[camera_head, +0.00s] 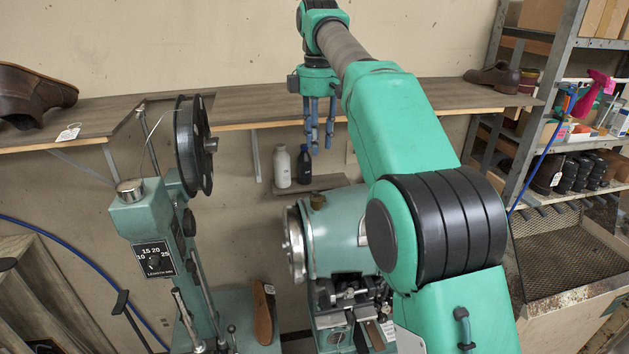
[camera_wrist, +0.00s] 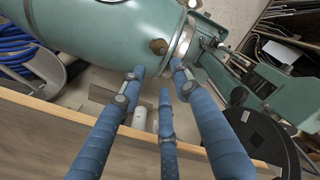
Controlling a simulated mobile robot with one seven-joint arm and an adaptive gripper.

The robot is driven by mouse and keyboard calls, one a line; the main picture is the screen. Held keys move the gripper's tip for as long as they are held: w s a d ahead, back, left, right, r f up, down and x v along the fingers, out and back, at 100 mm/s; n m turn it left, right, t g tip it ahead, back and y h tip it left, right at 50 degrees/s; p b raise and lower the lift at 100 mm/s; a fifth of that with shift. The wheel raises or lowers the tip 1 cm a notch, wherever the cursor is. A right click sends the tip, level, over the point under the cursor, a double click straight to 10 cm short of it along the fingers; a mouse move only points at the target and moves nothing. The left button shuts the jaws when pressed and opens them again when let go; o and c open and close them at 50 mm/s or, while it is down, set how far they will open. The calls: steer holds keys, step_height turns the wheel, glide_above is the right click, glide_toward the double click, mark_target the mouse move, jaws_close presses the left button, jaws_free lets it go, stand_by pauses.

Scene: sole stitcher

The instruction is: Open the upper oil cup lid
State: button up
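A small brass cup with a lid (camera_head: 318,201) sits on top of the green machine housing (camera_head: 340,232). The brass cup also shows in the wrist view (camera_wrist: 158,46), just beyond my fingertips, and its lid looks closed. A round silver cap (camera_head: 131,190) tops the green column at the left; I cannot tell whether it is also an oil cup. My gripper (camera_head: 318,143) points down, above the brass cup in the head view. Its three blue fingers (camera_wrist: 160,80) are apart, with nothing between them. They do not touch the cup.
A wooden wall shelf (camera_head: 250,108) runs behind my gripper. A black thread spool (camera_head: 190,146) stands on the left column. White and dark bottles (camera_head: 282,167) stand on a small lower shelf. A brown shoe (camera_head: 492,78) and a metal rack stand at right.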

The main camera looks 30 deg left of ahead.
mark_target(315, 191)
steer(key=shift+s+a, duration=0.15)
steer(key=shift+a, duration=0.25)
steer(key=shift+f, duration=0.25)
step_height(315, 191, down, 13)
steer(key=shift+f, duration=0.2)
stand_by(0.6)
jaws_close()
